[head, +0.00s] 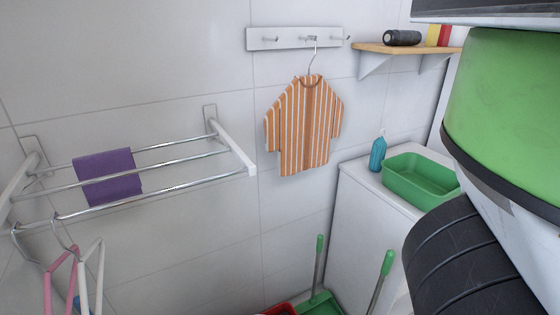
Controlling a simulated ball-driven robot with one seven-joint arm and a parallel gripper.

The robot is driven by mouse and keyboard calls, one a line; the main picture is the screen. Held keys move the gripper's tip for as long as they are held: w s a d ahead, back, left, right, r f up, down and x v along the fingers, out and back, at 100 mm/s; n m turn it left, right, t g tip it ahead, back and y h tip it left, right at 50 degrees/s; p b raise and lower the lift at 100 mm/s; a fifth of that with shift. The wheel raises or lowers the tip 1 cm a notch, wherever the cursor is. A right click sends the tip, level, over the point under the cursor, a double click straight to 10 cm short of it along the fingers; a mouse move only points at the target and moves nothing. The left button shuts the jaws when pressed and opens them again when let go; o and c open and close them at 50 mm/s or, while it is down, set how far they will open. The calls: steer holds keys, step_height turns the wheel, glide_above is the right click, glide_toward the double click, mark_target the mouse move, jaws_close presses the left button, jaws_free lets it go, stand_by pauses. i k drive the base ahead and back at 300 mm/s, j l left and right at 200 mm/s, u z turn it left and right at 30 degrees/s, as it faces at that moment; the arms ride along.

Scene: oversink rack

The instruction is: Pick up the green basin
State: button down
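The green basin (418,183) is an open rectangular tub with rounded corners. It sits upright on top of a white cabinet or appliance (366,177) at the right of the head view. Its right end is hidden behind my own arm, which fills the right side of the picture. My gripper is not visible in this view, so I cannot see where it is relative to the basin.
A blue bottle (378,153) stands just left of the basin. Above is a wooden shelf (400,49) with a dark cylinder (402,38). A striped shirt (305,125) hangs from wall hooks. A metal rack (180,180) holds a purple cloth (106,177). Green-handled tools (319,262) stand below.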

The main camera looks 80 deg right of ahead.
mark_target(420, 181)
steer(key=k+z, duration=0.25)
steer(key=k+l+z, duration=0.25)
steer(key=z, duration=0.4)
steer(key=j+z, duration=0.1)
steer(key=z, duration=0.7)
steer(key=k+z, duration=0.1)
steer(key=z, duration=0.7)
steer(key=i+j+z, duration=0.15)
steer(key=j, duration=0.3)
steer(key=j+z, duration=0.15)
steer(key=j, duration=0.3)
steer(key=k+j+z, duration=0.15)
steer(key=j, duration=0.15)
steer(key=k+j+z, duration=0.2)
steer(key=i+j, duration=0.05)
steer(key=j, duration=0.05)
